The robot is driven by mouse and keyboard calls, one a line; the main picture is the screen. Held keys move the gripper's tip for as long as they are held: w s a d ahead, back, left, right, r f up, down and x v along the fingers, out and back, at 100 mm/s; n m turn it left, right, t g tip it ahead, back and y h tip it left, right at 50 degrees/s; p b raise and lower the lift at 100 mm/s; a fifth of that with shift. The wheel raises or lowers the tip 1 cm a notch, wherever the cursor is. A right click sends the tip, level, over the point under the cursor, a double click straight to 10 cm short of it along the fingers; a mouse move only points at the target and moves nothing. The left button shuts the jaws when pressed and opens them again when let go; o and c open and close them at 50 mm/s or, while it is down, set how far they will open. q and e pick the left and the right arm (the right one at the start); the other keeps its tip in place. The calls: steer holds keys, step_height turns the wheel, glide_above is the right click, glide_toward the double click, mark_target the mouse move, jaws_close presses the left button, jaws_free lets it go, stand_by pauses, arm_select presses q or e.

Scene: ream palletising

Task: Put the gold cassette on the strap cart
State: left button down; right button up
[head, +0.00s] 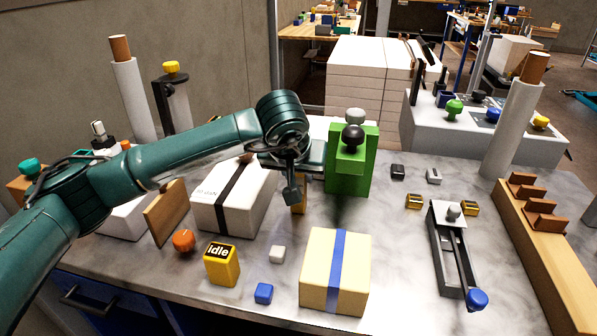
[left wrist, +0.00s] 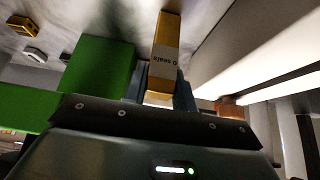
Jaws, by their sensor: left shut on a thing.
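The gold cassette (left wrist: 166,38) is a tall, narrow gold block with a pale label that seems to read "0 seals". My left gripper (left wrist: 163,88) is shut on it, with a finger on either side, in the left wrist view. In the head view the gold cassette (head: 299,207) shows only as a sliver behind a finger of my left gripper (head: 294,188), between the black-strapped white ream and the green block. I cannot tell whether its base touches the bench. I cannot clearly pick out the strap cart. My right gripper is not in view.
The green block (head: 349,180) with a black knob stands close to the right of my left gripper. A white ream (head: 213,205), a blue-strapped ream (head: 318,270) and a yellow "Idle" block (head: 222,268) lie around it. The grey strap tool (head: 450,250) is at the right.

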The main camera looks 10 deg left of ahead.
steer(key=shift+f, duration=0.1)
arm_select(q)
steer(key=c, duration=1.6)
jaws_free()
steer(key=shift+f, duration=0.2)
steer(key=o, duration=0.3)
steer(key=shift+o, duration=0.9)
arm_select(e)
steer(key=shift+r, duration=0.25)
arm_select(q)
steer(key=shift+r, duration=0.1)
steer(key=shift+r, duration=0.25)
steer(key=shift+s+r, duration=0.25)
steer(key=shift+r, duration=0.05)
steer(key=v, duration=1.1)
